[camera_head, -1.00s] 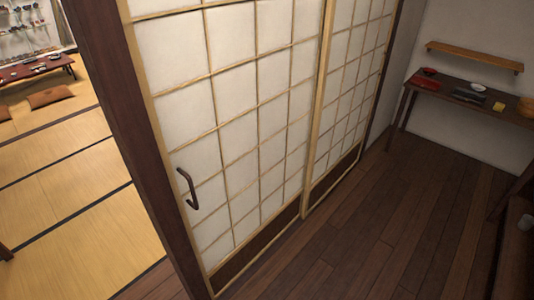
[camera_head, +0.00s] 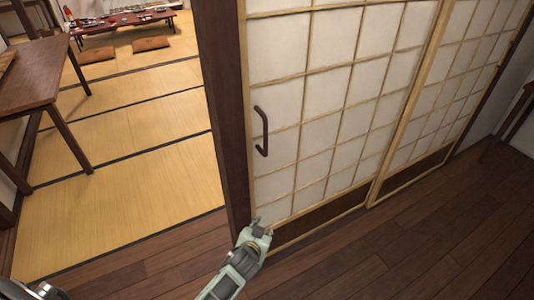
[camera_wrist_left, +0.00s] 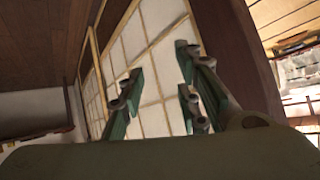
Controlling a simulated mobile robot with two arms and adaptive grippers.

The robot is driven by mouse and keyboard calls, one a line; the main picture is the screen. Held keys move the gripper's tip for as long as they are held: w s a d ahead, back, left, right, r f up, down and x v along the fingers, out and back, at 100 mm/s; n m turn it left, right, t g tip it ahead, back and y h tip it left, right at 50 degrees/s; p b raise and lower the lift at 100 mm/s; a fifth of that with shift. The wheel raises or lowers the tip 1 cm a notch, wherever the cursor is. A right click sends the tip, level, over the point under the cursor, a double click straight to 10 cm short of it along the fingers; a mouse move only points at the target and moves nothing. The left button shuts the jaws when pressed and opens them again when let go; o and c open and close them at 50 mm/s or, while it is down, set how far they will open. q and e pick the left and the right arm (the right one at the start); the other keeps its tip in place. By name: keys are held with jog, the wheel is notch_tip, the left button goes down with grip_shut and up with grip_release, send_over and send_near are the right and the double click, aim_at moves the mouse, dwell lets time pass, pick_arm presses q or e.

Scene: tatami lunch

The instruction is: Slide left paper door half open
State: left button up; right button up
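The left paper door (camera_head: 330,90) is a wooden lattice with white panes, standing against a dark post (camera_head: 225,90) at its left edge. Its dark curved handle (camera_head: 262,130) sits near that edge. My left gripper (camera_head: 260,230) is in front of the door's lower left corner, below the handle, and looks empty. In the left wrist view its green fingers (camera_wrist_left: 158,65) are spread apart, with door panes (camera_wrist_left: 150,110) visible between and beyond them. The handle cannot be made out there. My right gripper is in neither view.
A second paper door (camera_head: 440,100) stands to the right. Left of the post is an opening onto tatami (camera_head: 130,190), with a brown table (camera_head: 35,75) and a low table (camera_head: 125,22) with cushions beyond. Dark plank floor (camera_head: 430,240) is clear in front.

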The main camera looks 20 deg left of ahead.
pick_arm(q)
jog(key=w+a+r+n+t+y+b, duration=0.1)
jog(key=w+r+t+b, duration=0.1)
jog(key=w+r, duration=0.35)
jog(key=w+r+n+t+b, duration=0.1)
jog(key=w+r+t+b, duration=0.15)
jog(key=r, duration=0.55)
jog(key=n+t+y+b, duration=0.2)
send_near(265, 137)
jog(key=d+x, duration=0.1)
jog(key=x, duration=0.3)
jog(key=shift+a+p+x, duration=0.25)
jog(key=shift+x, duration=1.5)
jog(key=shift+a+p+x, duration=0.2)
jog(key=shift+p+x, duration=0.05)
jog(key=shift+x, duration=1.55)
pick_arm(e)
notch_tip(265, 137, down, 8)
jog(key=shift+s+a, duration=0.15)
pick_arm(q)
jog(key=shift+s+r, duration=0.1)
jog(key=shift+s, duration=0.05)
jog(key=shift+c, duration=0.5)
grip_shut()
